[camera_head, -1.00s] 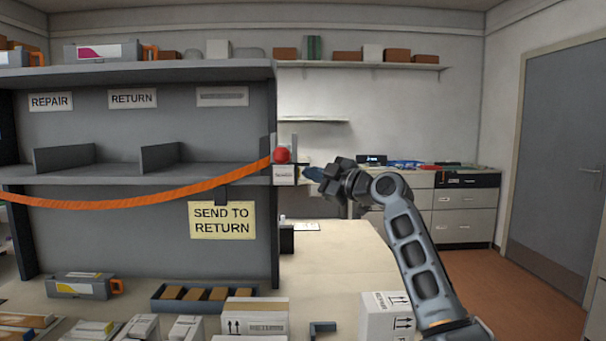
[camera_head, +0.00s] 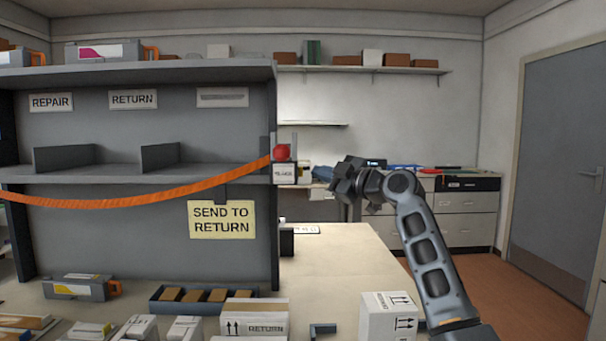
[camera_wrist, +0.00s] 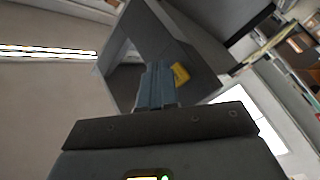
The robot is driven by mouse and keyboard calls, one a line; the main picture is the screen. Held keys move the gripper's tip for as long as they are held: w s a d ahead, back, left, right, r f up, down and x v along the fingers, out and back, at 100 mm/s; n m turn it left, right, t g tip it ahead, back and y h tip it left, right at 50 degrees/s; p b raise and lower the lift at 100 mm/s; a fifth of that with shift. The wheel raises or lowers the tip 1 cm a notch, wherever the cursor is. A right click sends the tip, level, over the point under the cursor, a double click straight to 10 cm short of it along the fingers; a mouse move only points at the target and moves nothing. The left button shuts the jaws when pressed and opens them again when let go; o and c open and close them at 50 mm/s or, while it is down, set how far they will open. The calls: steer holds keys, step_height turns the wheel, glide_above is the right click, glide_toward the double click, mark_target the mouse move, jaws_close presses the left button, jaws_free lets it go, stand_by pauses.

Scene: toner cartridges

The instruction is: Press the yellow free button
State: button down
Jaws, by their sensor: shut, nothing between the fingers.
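A yellow button (camera_wrist: 180,74) shows in the wrist view on a grey housing (camera_wrist: 203,76) with a hollow, angled frame. My gripper (camera_wrist: 158,68) has its blue fingers together and empty. In the wrist view, its tips lie just left of the yellow button; I cannot tell whether they touch it. In the head view, my gripper (camera_head: 318,173) points left at the shelf's right end, beside a small labelled box (camera_head: 285,174) with a red knob (camera_head: 282,153) above it. The yellow button cannot be made out clearly in the head view.
An orange strap (camera_head: 140,198) hangs across the grey shelf unit (camera_head: 150,72) and ends near the red knob. A yellow "SEND TO RETURN" sign (camera_head: 222,220) hangs below it. A white carton (camera_head: 388,317) stands on the table (camera_head: 345,258), whose middle is mostly clear.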

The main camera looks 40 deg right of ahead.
steer(key=s+d+b, duration=0.1)
steer(key=d, duration=0.1)
steer(key=s+d+b, duration=0.1)
steer(key=d, duration=0.1)
steer(key=shift+s+b, duration=0.3)
steer(key=shift+s, duration=0.05)
stand_by(0.3)
